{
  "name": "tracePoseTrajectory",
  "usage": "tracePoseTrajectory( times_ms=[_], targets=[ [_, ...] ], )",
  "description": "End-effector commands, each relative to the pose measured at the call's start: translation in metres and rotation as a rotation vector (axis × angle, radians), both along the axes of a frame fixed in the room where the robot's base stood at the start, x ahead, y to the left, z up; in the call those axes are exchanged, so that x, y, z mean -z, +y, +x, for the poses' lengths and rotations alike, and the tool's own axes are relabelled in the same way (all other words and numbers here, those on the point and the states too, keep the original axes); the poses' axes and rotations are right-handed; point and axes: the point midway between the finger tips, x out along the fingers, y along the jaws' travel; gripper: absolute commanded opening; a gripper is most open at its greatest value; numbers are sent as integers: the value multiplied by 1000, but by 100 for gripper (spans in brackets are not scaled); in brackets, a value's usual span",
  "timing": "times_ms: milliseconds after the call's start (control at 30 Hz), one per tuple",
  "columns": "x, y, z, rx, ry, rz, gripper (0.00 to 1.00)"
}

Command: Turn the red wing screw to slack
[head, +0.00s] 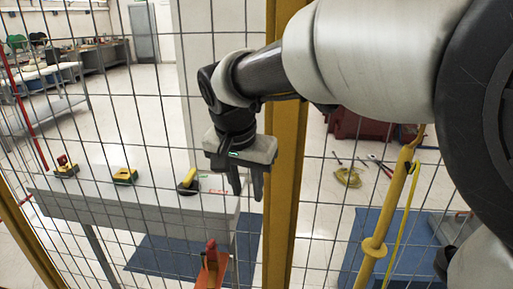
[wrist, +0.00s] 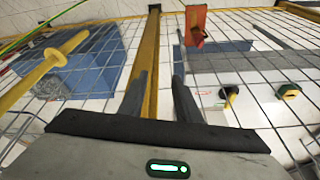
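A red winged piece, which looks like the red wing screw (head: 211,250), stands on top of an orange part at the bottom middle of the head view. In the wrist view, the orange part (wrist: 194,18) is at the top, with the darker red screw (wrist: 197,36) on it. My gripper (head: 247,194) hangs fingers down, above and slightly right of the screw in the head view, clearly apart from it. In the wrist view, the two fingers (wrist: 159,80) are spread with nothing between them. How far the screw is turned cannot be told.
A wire mesh fence with a yellow post (head: 282,150) stands close to my gripper. A yellow pole (head: 376,242) with a disc is at right. A grey table (head: 130,200) carries several small yellow devices. Blue mats (head: 165,257) lie on the floor.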

Motion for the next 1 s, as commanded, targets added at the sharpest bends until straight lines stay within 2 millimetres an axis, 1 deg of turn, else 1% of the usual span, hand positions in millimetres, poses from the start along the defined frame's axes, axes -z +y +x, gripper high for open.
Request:
tracePoseTrajectory(
  times_ms=[33, 100, 200, 300, 333, 433, 567, 667, 1000],
  targets=[
    [28, 36, 9, 14, 5, -19, 30],
    [50, 75, 17, 56, -7, -35, 30],
    [75, 119, 20, 105, -29, -52, 30],
    [91, 147, 20, 135, -51, -60, 30],
    [94, 151, 20, 142, -54, -61, 30],
    [101, 160, 21, 155, -62, -62, 30],
    [115, 158, 25, 160, -62, -64, 30],
    [133, 154, 31, 159, -61, -65, 30],
    [202, 140, 57, 159, -61, -65, 30]
  ],
)
